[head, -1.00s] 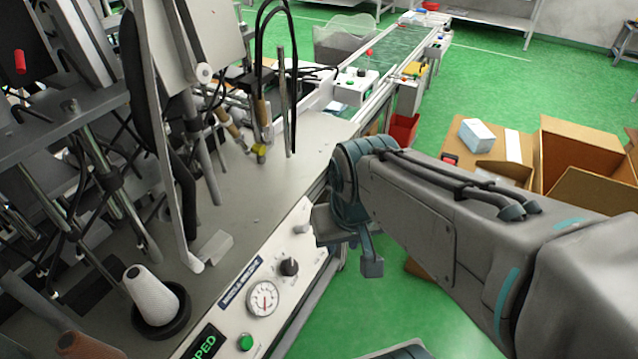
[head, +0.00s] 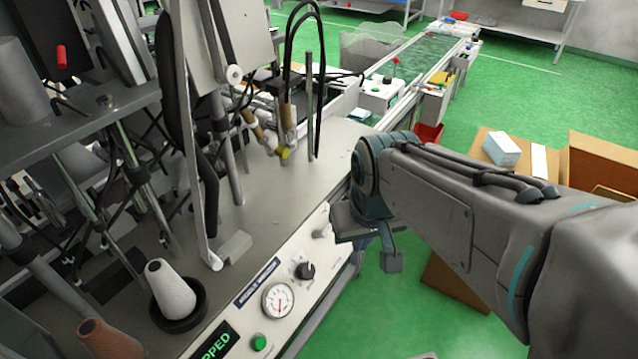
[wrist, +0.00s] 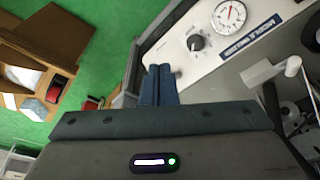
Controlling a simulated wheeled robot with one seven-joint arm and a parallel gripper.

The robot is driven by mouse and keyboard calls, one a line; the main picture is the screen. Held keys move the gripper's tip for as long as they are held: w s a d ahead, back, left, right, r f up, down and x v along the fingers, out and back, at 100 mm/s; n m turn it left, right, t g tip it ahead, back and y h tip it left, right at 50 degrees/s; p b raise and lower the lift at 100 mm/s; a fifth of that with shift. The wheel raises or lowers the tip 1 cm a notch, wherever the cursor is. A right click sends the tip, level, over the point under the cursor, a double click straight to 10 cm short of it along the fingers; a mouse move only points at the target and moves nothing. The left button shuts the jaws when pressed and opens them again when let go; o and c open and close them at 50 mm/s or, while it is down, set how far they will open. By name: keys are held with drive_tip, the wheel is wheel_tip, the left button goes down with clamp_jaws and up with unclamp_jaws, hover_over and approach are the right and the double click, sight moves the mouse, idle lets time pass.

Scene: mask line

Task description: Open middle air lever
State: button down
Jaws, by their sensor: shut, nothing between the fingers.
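A small yellow lever-like part (head: 284,152) sits on fittings on the grey machine top in the head view. I cannot tell whether it is the middle air lever, or its position. A pale knob or lever (head: 322,231) is at the right end of the sloped front panel (head: 290,270). My gripper (head: 391,262) hangs off the panel's right side, apart from the yellow part. In the wrist view its two blue-grey fingers (wrist: 160,70) are together and empty, pointing at the panel's edge, near a black knob (wrist: 195,42).
The panel carries a dial gauge (head: 278,300) and a green button (head: 259,342). Posts, hoses and a white cone spool (head: 170,290) crowd the machine's left. A control box (head: 383,93) and conveyor (head: 425,55) are behind. Cardboard boxes (head: 600,165) stand right on green floor.

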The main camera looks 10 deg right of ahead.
drive_tip(key=w+a+f+n+g+p, duration=0.1)
drive_tip(key=w+n, duration=0.3)
drive_tip(key=w, duration=0.8)
drive_tip(key=w+a+f+n+g+p, duration=0.1)
drive_tip(key=w+n, duration=0.3)
drive_tip(key=w, duration=0.9)
drive_tip(key=shift+a+f+n+g+h, duration=0.15)
drive_tip(key=shift+a+n+g+h, duration=0.2)
drive_tip(key=shift+g, duration=0.35)
drive_tip(key=f, duration=0.6)
drive_tip(key=s+f, duration=0.1)
drive_tip(key=f, duration=0.3)
drive_tip(key=shift+d+p, duration=0.3)
drive_tip(key=shift+p, duration=0.1)
drive_tip(key=shift+s+d+f+p, duration=0.3)
drive_tip(key=shift+s+d+f, duration=0.75)
drive_tip(key=shift+f, duration=0.15)
